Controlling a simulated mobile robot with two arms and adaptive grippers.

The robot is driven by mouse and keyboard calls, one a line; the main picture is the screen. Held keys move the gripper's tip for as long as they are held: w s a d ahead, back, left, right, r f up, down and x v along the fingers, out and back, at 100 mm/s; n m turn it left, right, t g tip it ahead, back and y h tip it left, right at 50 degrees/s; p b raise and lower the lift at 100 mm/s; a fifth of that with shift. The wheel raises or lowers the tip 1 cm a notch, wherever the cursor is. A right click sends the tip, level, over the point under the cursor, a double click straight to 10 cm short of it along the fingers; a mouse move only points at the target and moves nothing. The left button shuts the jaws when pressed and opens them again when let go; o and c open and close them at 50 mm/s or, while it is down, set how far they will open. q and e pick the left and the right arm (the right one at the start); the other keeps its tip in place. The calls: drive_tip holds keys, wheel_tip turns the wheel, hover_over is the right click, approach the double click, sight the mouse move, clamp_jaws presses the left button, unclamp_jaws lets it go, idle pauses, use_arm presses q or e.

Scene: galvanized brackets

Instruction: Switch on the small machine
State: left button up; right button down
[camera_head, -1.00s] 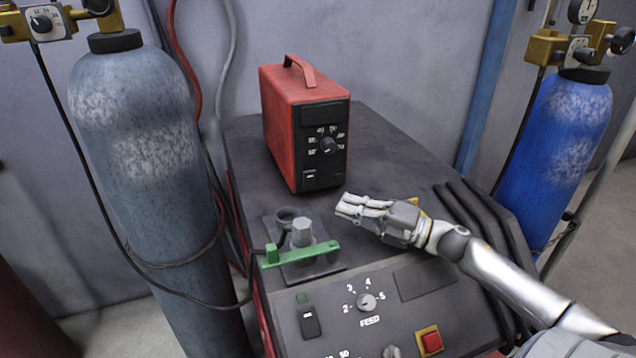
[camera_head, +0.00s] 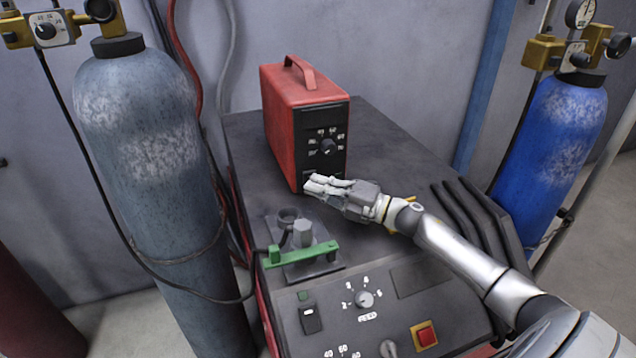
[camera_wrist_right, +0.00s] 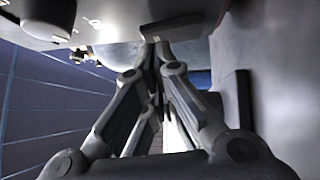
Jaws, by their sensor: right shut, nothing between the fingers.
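The small machine (camera_head: 292,130) is a red box with a carry handle on top. It stands on the dark top of a larger machine. Its black front panel (camera_head: 322,125) has a knob with printed marks around it. In the head view my right gripper (camera_head: 312,185) is shut and empty. Its fingertips are at the lower front of the small machine and cover the spot where a small switch showed earlier. I cannot tell whether they touch it. In the right wrist view the closed fingers (camera_wrist_right: 155,50) reach toward a pale surface. My left gripper is not in view.
The larger machine (camera_head: 395,150) has a dial (camera_head: 365,299), a black rocker switch (camera_head: 310,318) and a red button (camera_head: 427,335). Gas cylinders stand left (camera_head: 140,150) and right (camera_head: 550,150).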

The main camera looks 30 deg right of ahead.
drive_tip(key=shift+w, duration=0.1)
idle(0.3)
drive_tip(key=shift+w+d+r+b, duration=0.1)
drive_tip(key=shift+w+r+b, duration=0.2)
drive_tip(key=shift+b, duration=0.1)
